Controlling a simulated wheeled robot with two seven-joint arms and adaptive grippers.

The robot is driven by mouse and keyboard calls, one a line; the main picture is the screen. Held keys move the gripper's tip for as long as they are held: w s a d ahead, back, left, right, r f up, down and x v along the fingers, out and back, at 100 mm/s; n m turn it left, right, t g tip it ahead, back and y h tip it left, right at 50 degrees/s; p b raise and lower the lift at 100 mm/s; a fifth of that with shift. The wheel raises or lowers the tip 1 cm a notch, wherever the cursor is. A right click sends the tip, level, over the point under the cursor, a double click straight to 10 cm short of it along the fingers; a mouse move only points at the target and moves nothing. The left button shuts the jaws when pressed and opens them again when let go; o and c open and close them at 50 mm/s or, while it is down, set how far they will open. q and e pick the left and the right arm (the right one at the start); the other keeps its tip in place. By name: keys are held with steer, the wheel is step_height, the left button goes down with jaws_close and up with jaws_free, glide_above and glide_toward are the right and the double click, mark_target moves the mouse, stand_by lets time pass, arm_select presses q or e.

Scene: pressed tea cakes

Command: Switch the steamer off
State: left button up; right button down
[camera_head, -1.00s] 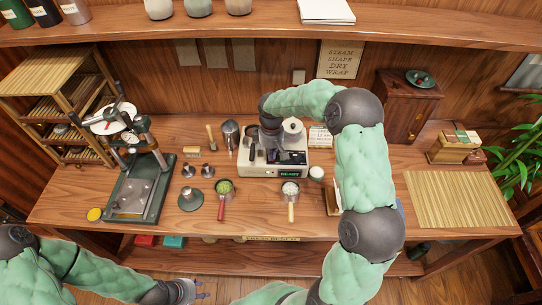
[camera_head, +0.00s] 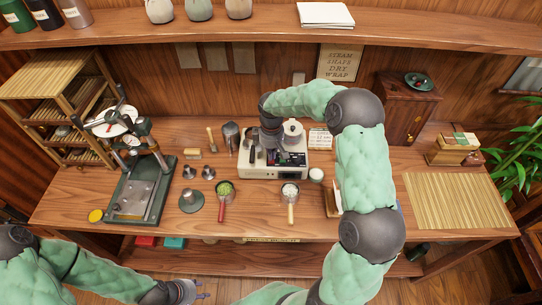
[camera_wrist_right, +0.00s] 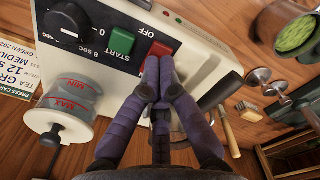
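A press (camera_head: 140,180) stands to the left of the steamer. A green-filled pan (camera_head: 224,189) and a white-filled pan (camera_head: 290,190) lie in front of it. A bamboo mat (camera_head: 457,199) lies at the right. A small cabinet (camera_head: 407,105) stands behind.

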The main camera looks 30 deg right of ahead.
mark_target(272, 161)
steer(key=shift+r+p, duration=1.55)
steer(key=shift+r, duration=1)
steer(key=shift+f, duration=0.15)
